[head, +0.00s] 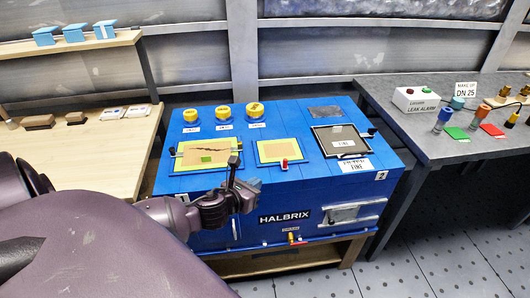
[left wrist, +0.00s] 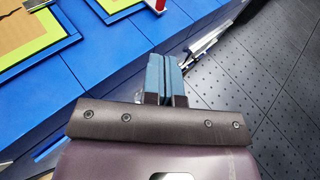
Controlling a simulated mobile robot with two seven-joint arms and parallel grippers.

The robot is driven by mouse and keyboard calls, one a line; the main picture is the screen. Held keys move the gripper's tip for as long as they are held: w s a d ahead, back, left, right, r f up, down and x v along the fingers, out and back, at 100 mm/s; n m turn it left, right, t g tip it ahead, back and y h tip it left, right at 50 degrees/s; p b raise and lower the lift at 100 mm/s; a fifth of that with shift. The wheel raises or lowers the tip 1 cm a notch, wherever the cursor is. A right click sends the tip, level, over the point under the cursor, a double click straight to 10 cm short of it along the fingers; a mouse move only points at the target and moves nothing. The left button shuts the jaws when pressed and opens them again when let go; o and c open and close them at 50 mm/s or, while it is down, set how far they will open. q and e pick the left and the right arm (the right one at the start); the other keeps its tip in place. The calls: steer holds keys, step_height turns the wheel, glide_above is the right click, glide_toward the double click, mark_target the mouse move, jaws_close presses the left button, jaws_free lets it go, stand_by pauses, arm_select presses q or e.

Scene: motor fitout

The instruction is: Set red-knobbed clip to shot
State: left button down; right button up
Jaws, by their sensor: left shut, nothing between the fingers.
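The red-knobbed clip (head: 284,164) sits at the front edge of the middle yellow-green framed panel (head: 270,152) on the blue bench top. A red part with a pale side, probably the same clip, is cut off at the top of the left wrist view (left wrist: 157,5). My left gripper (head: 253,184) is over the front edge of the blue bench, in front and left of the clip, and apart from it. Its blue fingers (left wrist: 164,60) are together with nothing between them. My right gripper is not in view.
A larger framed panel (head: 190,170) lies to the left and a black-framed panel (head: 366,147) to the right. Yellow-capped round parts (head: 223,111) stand at the back. A metal handle (head: 345,212) is on the front face. A grey table (head: 400,84) stands at right.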

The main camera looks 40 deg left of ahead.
mark_target(284, 164)
arm_select(q)
steer(key=x, duration=0.4)
steer(key=b+x, duration=0.1)
steer(key=x, duration=0.6)
steer(key=shift+w+r, duration=0.3)
steer(key=shift+w, duration=0.8)
steer(key=shift+a, duration=0.1)
steer(key=w+a, duration=0.2)
steer(key=shift+w+a, duration=0.1)
steer(key=shift+a, duration=0.15)
steer(key=shift+r, duration=0.15)
steer(key=shift+a, duration=0.1)
